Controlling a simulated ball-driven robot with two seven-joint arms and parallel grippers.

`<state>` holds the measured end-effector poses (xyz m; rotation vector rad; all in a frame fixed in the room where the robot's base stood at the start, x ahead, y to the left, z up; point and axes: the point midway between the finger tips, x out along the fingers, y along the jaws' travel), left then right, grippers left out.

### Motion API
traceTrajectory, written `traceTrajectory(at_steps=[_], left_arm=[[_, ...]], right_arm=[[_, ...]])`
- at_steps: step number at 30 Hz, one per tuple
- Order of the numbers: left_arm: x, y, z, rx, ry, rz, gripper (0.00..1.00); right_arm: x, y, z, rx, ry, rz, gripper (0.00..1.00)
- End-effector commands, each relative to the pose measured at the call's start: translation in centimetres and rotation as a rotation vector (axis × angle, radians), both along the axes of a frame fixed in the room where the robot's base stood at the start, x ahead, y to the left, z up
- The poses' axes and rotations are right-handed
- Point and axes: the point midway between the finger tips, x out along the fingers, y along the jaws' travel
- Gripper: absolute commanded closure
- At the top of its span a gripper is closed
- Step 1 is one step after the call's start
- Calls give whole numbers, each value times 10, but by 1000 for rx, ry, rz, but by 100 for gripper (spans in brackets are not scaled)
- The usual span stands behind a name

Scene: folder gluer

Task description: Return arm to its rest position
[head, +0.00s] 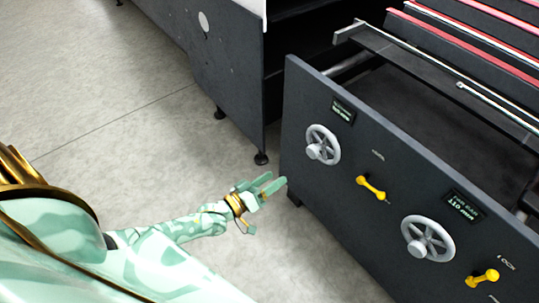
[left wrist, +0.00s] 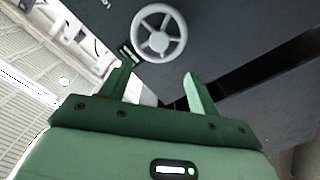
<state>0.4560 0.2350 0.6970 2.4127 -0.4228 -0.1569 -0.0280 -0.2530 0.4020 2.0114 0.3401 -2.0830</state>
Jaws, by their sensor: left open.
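My left gripper (head: 262,196) reaches in from the lower left in the head view, over the open floor in front of the dark machine panel. Its pale green fingers are apart with nothing between them. In the left wrist view the gripper (left wrist: 158,88) shows two separated green fingers, and a grey handwheel (left wrist: 159,33) shows beyond them. The fingers look apart from the handwheel (head: 322,145) in the head view. My right gripper is in neither view.
The panel of the folder gluer (head: 300,110) carries a second handwheel (head: 427,238), a yellow lever (head: 371,188), another yellow lever (head: 482,278) and small displays. Dark cabinets stand behind on feet. The grey floor (head: 130,120) at left is clear.

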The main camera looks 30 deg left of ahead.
Motion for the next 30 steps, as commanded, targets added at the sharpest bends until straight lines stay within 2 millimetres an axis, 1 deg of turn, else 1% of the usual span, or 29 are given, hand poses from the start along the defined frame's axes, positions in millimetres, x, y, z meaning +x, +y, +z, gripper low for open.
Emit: traceTrajectory(at_steps=[14, 16, 17, 18, 20, 22, 23, 24, 26, 27, 29, 30], left_arm=[[0, 0, 0, 1, 0, 0, 39], [0, 0, -2, 29, -2, -1, 39], [0, -1, -5, 67, 5, -5, 39], [-2, 0, -16, 148, 28, -13, 39], [-9, 10, -44, 298, 89, -21, 39], [-26, 25, -87, 497, 199, -36, 39], [-39, 32, -107, 580, 259, -48, 39], [-61, 41, -134, 682, 343, -70, 39], [-102, 53, -170, 816, 475, -115, 39], [-132, 59, -192, 890, 562, -154, 39], [-181, 64, -218, 976, 688, -218, 39], [-216, 66, -232, 1023, 769, -265, 39]], right_arm=[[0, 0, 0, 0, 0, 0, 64], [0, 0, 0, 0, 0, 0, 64], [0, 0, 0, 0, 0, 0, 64], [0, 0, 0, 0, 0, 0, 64], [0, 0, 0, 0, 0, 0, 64], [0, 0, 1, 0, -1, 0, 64], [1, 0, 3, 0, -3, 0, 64], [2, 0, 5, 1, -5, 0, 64], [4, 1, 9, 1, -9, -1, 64], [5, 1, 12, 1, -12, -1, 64], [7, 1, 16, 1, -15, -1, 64], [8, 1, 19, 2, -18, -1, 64]])
